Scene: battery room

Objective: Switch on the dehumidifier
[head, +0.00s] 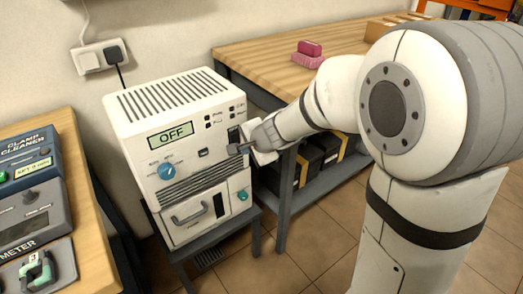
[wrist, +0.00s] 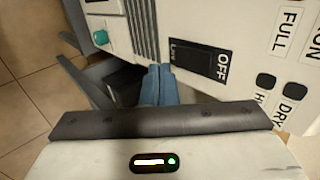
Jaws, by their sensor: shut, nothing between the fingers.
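The dehumidifier (head: 185,140) is a white box with a slotted top, and its display (head: 175,135) reads OFF. A blue dial (head: 167,171) sits below the display. A black rocker switch (head: 234,134) is at the right of the front, partly hidden by my gripper (head: 238,149). In the wrist view the black switch (wrist: 202,60) has OFF printed beside its right end. My gripper (wrist: 159,70) is shut and empty, with its blue-grey fingertips close to the switch's left end. I cannot tell whether they touch it.
The dehumidifier stands on a dark grey stand (head: 216,241). A wooden bench (head: 255,58) with a pink block (head: 310,49) stands behind at the right. A clamp cleaner (head: 27,160) and a meter sit on the left table (head: 88,200). A plugged wall socket (head: 100,56) is behind.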

